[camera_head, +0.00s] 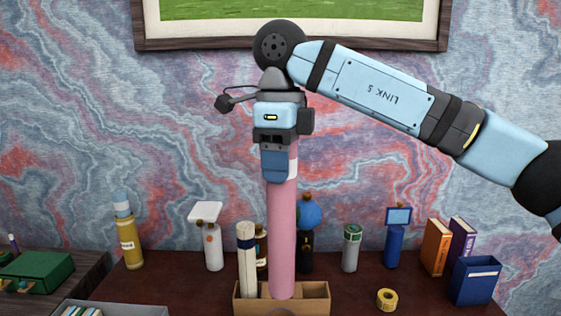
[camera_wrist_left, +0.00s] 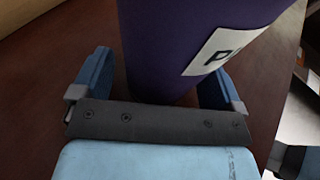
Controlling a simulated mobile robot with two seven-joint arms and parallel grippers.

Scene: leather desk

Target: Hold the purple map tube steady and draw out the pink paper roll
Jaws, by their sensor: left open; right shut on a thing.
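The pink paper roll (camera_head: 283,230) hangs upright in the head view, its top end between the blue fingers of my right gripper (camera_head: 279,168), which is shut on it. Its lower end shows in front of a wooden box. Just below it, a thin curved rim at the picture's bottom edge may be the tube's mouth; I cannot be sure. The purple map tube (camera_wrist_left: 165,50) fills the middle of the left wrist view, with a white label at its right. My left gripper (camera_wrist_left: 157,65) is open, its blue fingers on either side of the tube. The left arm is not in the head view.
The wooden box (camera_head: 312,297) stands behind the roll, with a cream cylinder (camera_head: 246,260) at its left. Several bottles and stands line the back of the desk. A yellow tape roll (camera_head: 387,299) and a blue box (camera_head: 474,281) are at the right.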

